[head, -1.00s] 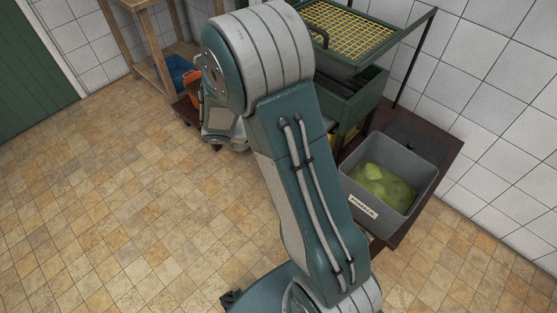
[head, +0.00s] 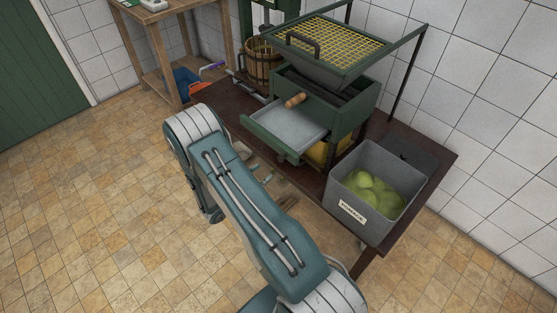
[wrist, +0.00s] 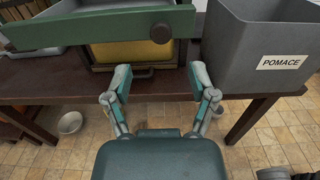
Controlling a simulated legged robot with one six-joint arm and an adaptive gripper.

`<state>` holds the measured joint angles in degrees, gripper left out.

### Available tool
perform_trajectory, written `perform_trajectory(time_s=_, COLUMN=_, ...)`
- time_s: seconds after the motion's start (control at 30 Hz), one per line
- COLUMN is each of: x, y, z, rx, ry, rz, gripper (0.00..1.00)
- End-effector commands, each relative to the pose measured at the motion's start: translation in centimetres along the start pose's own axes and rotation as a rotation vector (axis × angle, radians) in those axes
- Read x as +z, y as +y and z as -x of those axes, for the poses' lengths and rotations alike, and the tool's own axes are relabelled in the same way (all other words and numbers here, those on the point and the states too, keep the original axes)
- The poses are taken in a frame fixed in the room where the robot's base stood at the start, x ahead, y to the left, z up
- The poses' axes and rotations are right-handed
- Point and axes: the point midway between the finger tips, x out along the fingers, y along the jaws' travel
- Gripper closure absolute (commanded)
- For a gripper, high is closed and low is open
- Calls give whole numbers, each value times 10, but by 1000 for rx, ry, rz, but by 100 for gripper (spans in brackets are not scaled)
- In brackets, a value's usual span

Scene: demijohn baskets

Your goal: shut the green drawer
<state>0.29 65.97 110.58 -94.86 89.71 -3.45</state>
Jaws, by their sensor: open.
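The green drawer (head: 270,140) is pulled out of the green press-like machine (head: 345,112) in the head view, and its pale grey inside shows. In the wrist view its green front (wrist: 95,27) crosses the top left, with a dark round knob (wrist: 160,33) near its right end. My gripper (wrist: 160,77) is open and empty in the wrist view. Its fingers point toward the table edge, below the knob in the picture, and I see no contact with the drawer. In the head view my arm hides most of the gripper.
A grey bin labelled POMACE (head: 352,205) stands on the dark table (head: 425,185), right of the drawer; it also shows in the wrist view (wrist: 265,45). A yellow container (wrist: 130,52) sits below the drawer. A wooden basket (head: 262,62) stands behind.

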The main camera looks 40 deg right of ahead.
Motion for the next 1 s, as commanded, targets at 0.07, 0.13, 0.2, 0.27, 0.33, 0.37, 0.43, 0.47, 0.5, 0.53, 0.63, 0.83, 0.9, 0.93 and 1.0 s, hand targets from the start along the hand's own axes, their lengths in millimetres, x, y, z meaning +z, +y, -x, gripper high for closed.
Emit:
perform_trajectory(time_s=0.07, x=0, y=-1, z=-17, rx=-6, ry=0, rz=-1, gripper=27)
perform_trajectory(time_s=0.13, x=0, y=-1, z=-30, rx=-7, ry=0, rz=-1, gripper=27)
perform_trajectory(time_s=0.2, x=0, y=-1, z=-43, rx=-7, ry=0, rz=-1, gripper=27)
perform_trajectory(time_s=0.27, x=0, y=-1, z=-53, rx=-6, ry=0, rz=0, gripper=27)
perform_trajectory(time_s=0.33, x=0, y=-1, z=-63, rx=-5, ry=-1, rz=-1, gripper=27)
perform_trajectory(time_s=0.37, x=0, y=-1, z=-67, rx=-5, ry=0, rz=-1, gripper=27)
perform_trajectory(time_s=0.43, x=0, y=0, z=-74, rx=-3, ry=0, rz=-2, gripper=27)
perform_trajectory(time_s=0.47, x=0, y=-1, z=-77, rx=-3, ry=0, rz=-1, gripper=27)
perform_trajectory(time_s=0.5, x=0, y=-1, z=-80, rx=-4, ry=0, rz=-1, gripper=27)
perform_trajectory(time_s=0.53, x=0, y=-1, z=-81, rx=-3, ry=0, rz=-1, gripper=27)
perform_trajectory(time_s=0.63, x=0, y=0, z=-83, rx=-1, ry=0, rz=0, gripper=27)
perform_trajectory(time_s=0.83, x=0, y=0, z=-83, rx=-1, ry=0, rz=0, gripper=31)
perform_trajectory(time_s=0.9, x=0, y=0, z=-82, rx=-1, ry=0, rz=0, gripper=62)
perform_trajectory(time_s=0.93, x=0, y=0, z=-82, rx=-1, ry=0, rz=0, gripper=76)
perform_trajectory(time_s=1.0, x=0, y=0, z=-82, rx=-1, ry=0, rz=-1, gripper=100)
